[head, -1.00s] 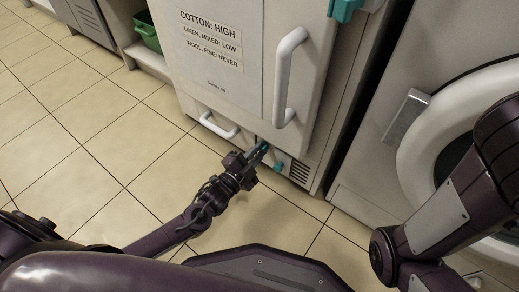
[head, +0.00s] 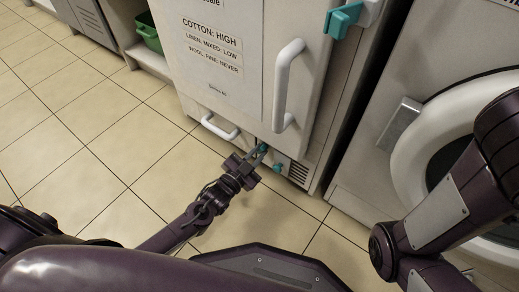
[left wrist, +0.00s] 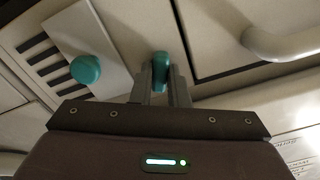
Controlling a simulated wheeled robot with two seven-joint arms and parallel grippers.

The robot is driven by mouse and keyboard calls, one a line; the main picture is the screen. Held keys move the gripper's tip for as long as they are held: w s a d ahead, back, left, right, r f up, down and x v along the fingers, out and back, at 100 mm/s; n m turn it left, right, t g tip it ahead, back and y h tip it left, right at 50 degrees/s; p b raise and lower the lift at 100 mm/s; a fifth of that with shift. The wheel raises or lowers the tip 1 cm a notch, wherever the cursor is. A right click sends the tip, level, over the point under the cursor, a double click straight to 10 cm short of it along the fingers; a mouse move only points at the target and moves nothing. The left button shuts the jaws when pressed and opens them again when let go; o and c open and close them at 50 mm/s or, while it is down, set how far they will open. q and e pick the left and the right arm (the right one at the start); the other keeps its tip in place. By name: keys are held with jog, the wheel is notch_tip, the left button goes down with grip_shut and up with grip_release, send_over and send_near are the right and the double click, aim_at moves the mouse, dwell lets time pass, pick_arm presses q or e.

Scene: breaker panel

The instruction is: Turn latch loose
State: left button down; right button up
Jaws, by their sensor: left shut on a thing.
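A small teal latch (head: 263,148) sits low on the front of the pale cabinet, and it also shows in the left wrist view (left wrist: 161,64). My left gripper (head: 255,156) reaches the latch from the front. In the left wrist view, its two fingers (left wrist: 163,82) are shut on the latch, one on each side. The fingers cover part of the latch, so its exact angle is hard to tell. A round teal knob (left wrist: 85,69) is beside it, apart from the gripper. My right gripper is out of view.
A white bar handle (head: 219,127) is low on the cabinet, left of the latch. A tall white handle (head: 286,85) is above. Black vent slots (left wrist: 40,49) are beside the knob. A round-doored machine (head: 405,160) stands at right. Tiled floor (head: 90,150) at left is clear.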

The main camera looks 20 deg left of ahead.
pick_arm(q)
jog(key=shift+n, duration=0.5)
jog(key=shift+r+n+p, duration=0.1)
jog(key=shift+n+p, duration=0.45)
jog(key=shift+n, duration=1.15)
jog(key=c, duration=1.3)
grip_release()
